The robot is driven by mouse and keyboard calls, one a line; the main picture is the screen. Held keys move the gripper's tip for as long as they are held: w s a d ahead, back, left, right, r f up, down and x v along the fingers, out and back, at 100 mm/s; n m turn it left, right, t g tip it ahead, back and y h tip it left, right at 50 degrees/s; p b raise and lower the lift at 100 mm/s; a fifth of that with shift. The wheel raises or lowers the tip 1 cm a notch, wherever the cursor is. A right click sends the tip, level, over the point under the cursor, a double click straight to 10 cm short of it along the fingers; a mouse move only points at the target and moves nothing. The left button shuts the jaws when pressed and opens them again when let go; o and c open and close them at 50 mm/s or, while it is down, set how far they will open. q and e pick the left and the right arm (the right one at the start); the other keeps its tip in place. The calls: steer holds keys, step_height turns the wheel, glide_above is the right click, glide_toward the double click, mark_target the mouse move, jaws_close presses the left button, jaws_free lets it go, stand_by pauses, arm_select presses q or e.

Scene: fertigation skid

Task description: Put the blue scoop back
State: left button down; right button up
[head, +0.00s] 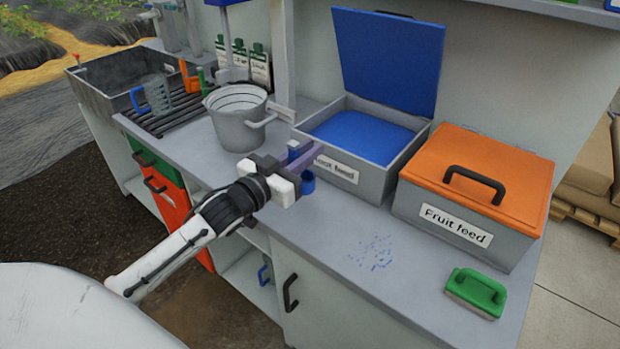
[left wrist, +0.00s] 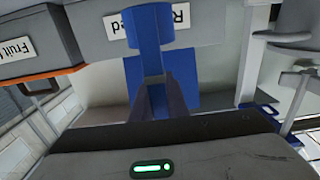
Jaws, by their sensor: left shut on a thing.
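My left gripper (head: 301,161) is shut on the blue scoop (head: 308,182), at the front left corner of the open root feed box (head: 372,174). Parts of the scoop show above and below the fingers, which hide its middle. In the left wrist view the scoop (left wrist: 150,32) stands out beyond the fingers, in front of the box's label. The root feed box holds blue feed (head: 362,135), and its blue lid (head: 390,60) stands raised at the back. My right gripper is not in view.
The grey fruit feed box (head: 420,207) has its orange lid (head: 480,170) shut. Blue specks (head: 372,254) lie on the counter (head: 345,225) near a green brush (head: 477,290). A metal bucket (head: 236,125) stands left of my gripper. A blue-handled jug (head: 157,95) is by the sink.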

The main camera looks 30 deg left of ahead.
mark_target(308, 171)
arm_select(q)
steer(key=shift+f, duration=2.7)
steer(key=shift+b, duration=0.3)
steer(key=shift+f, duration=0.2)
steer(key=c, duration=1.7)
jaws_free()
steer(key=shift+c, duration=0.2)
steer(key=shift+r, duration=0.2)
steer(key=s, duration=1.2)
steer(key=shift+a, duration=0.45)
